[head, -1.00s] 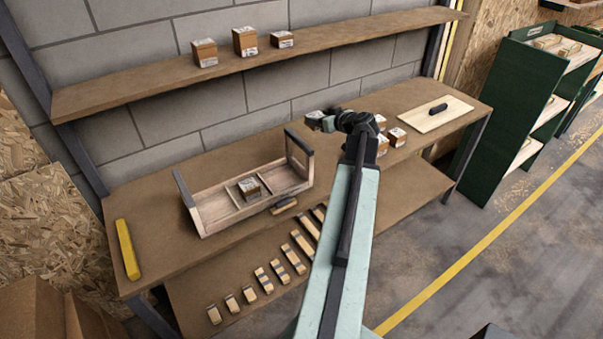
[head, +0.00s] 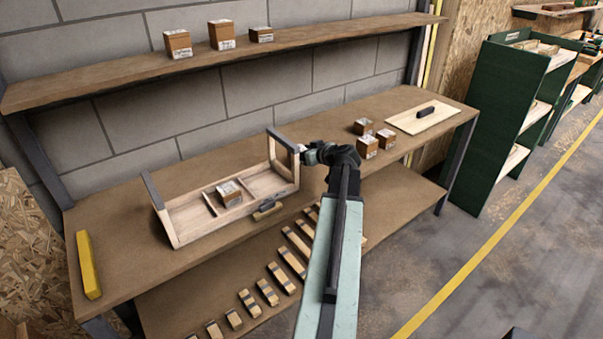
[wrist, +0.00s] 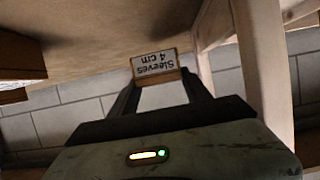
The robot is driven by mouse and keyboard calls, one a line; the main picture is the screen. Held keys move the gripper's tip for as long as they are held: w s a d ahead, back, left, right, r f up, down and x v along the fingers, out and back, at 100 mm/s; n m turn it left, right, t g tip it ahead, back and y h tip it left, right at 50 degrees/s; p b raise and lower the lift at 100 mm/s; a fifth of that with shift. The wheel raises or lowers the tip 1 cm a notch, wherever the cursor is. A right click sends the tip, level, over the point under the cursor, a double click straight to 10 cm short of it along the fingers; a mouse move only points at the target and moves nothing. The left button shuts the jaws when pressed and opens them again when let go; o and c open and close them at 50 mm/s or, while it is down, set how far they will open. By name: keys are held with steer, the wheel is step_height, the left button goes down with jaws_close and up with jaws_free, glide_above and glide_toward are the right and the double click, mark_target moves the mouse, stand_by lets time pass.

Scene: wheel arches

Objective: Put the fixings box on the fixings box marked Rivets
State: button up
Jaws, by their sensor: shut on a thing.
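My gripper (wrist: 160,98) is shut on a small fixings box (wrist: 155,66), whose white label reads "Sleeves 4 cm" upside down in the wrist view. In the head view my gripper (head: 308,153) is beside the right end of the wooden tote (head: 185,222), above the bench; the held box is hard to make out there. Three fixings boxes stand on the bench right of my gripper: a rear one (head: 362,126), a front one (head: 367,147) and a right one (head: 386,138). I cannot read which is marked Rivets.
Another box (head: 229,193) sits inside the tote. Three boxes stand on the upper shelf (head: 290,45). A pale board with a black handle (head: 424,116) lies at the bench's right, a yellow bar (head: 88,265) at its left. Wooden blocks (head: 268,292) line the lower shelf.

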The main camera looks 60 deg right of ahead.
step_height(320, 180, down, 5)
steer(key=b, duration=0.4)
steer(key=shift+r+b, duration=0.15)
steer(key=shift+b, duration=0.2)
steer(key=shift+r, duration=0.25)
steer(key=shift+f, duration=0.25)
steer(key=o, duration=1.5)
steer(key=shift+r, duration=0.1)
steer(key=shift+s+a+r+p, duration=0.1)
steer(key=shift+s+r+p, duration=0.1)
steer(key=shift+r+p, duration=0.2)
steer(key=p+v, duration=0.4)
steer(key=v, duration=0.7)
steer(key=shift+s, duration=0.35)
